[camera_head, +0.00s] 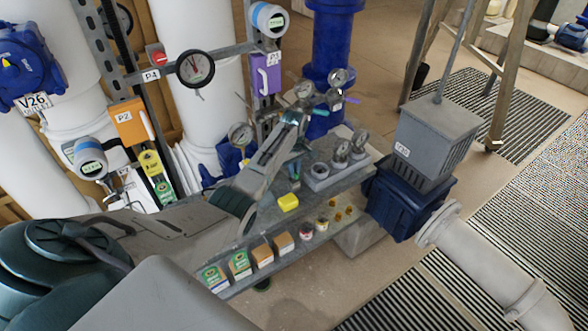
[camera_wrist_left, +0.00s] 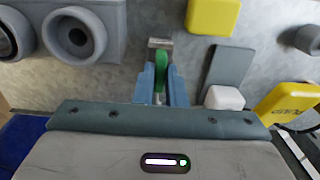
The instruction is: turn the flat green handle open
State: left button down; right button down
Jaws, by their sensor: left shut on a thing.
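The flat green handle (camera_wrist_left: 160,78) shows in the left wrist view as a short green strip at the end of a small metal piece. My left gripper (camera_wrist_left: 160,88) is shut on it, with a blue-grey finger on each side hiding much of the handle. In the head view my left arm reaches across the grey bench, and the left gripper (camera_head: 295,182) points down between the round grey sockets and a yellow block. The handle itself is hard to make out there. My right gripper is not in view.
A yellow block (camera_head: 288,202) and round grey sockets (camera_head: 318,172) stand close to the gripper. Several gauges (camera_head: 305,90) rise behind it. Small boxes (camera_head: 240,264) line the bench front. A grey pipe (camera_head: 480,255) and blue box (camera_head: 405,195) stand right.

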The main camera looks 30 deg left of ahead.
pick_arm(q)
jog(key=shift+w+r, duration=0.1)
jog(key=shift+r, duration=0.05)
jog(key=c, duration=1.5)
grip_release()
jog(key=shift+r+b, duration=1.85)
jog(key=shift+r, duration=3.5)
